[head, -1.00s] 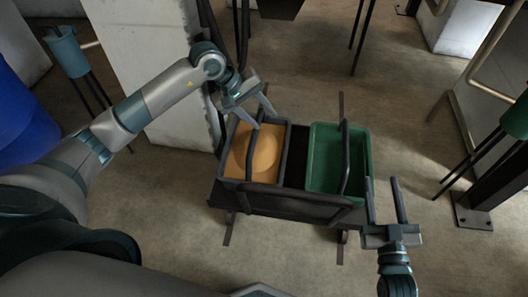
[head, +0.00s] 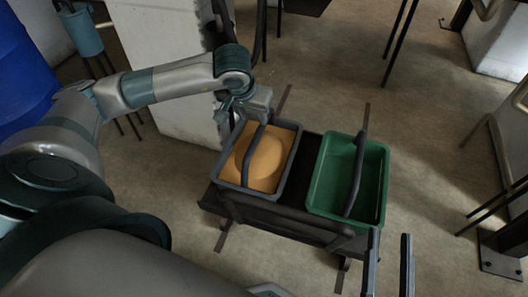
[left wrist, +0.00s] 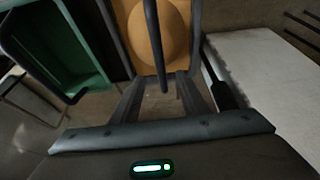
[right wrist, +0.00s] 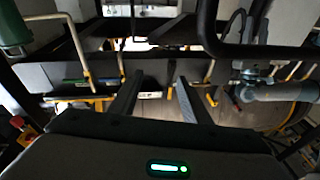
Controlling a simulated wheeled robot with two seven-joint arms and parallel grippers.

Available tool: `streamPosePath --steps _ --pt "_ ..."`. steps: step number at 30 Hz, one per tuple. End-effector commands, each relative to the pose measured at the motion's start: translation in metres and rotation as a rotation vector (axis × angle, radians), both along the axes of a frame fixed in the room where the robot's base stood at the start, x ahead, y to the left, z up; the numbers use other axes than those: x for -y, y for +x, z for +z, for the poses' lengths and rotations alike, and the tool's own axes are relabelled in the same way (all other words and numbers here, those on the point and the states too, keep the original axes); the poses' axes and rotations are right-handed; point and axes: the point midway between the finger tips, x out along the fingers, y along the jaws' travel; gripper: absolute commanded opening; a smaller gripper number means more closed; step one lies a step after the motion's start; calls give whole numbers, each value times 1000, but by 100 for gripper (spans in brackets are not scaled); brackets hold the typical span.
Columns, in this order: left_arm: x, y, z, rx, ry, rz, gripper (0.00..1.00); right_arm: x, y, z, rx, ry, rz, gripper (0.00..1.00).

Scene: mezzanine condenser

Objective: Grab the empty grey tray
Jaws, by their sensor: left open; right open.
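The grey tray (head: 222,165) sits on a dark stand and is not empty: it holds a tan, rounded thing (head: 266,160). A dark handle (head: 254,158) arches across it. The tray also shows in the left wrist view (left wrist: 203,30). My left gripper (left wrist: 160,95) is open and empty at the tray's far end, its fingers on either side of the middle of that end; I cannot tell whether they touch the rim. In the head view its fingertips are hidden. My right gripper (head: 388,240) is open and empty, in front of the green tray's near right corner.
An empty green tray (head: 325,185) with a dark handle (head: 356,175) stands right of the grey one on the dark stand (head: 285,220). A pale block (head: 165,70) stands behind my left arm, and a blue barrel (head: 25,70) at the far left.

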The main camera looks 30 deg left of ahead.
Motion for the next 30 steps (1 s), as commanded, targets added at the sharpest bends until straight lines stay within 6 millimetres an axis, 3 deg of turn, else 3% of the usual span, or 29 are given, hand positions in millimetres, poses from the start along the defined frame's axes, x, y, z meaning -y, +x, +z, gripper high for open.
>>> streamPosePath --steps 11,30 --pt "0 3 -10 -3 -3 1 40 0 -1 3 23 7 -1 43" --pt "-9 41 -104 -1 -3 2 40 1 -30 55 319 117 -9 43"
